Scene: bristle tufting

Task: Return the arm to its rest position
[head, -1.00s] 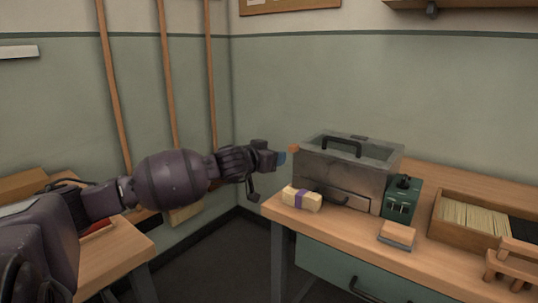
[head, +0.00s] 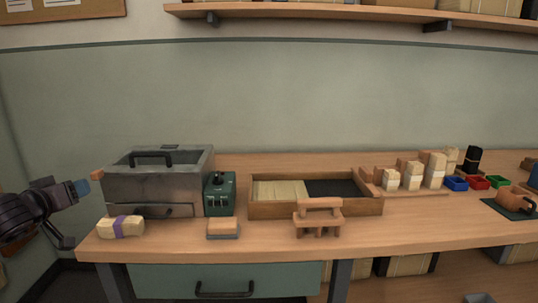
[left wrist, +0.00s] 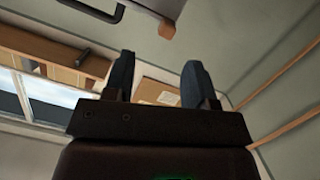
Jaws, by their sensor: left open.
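My left gripper (head: 82,188) is at the left edge of the head view, just left of the grey metal box (head: 160,187) on the bench. Its blue-tipped fingers are small there. In the left wrist view, the two fingers (left wrist: 158,78) stand apart with nothing between them, so it is open and empty. That view looks up past the fingers toward walls and a shelf. My right arm and gripper are not in view.
The workbench (head: 400,233) holds a bristle bundle with a purple band (head: 121,227), a green device (head: 219,193), a small block (head: 223,228), a wooden tray (head: 262,208) and a wooden stand (head: 318,217). Coloured bins (head: 456,183) stand at right. A shelf (head: 340,17) hangs above.

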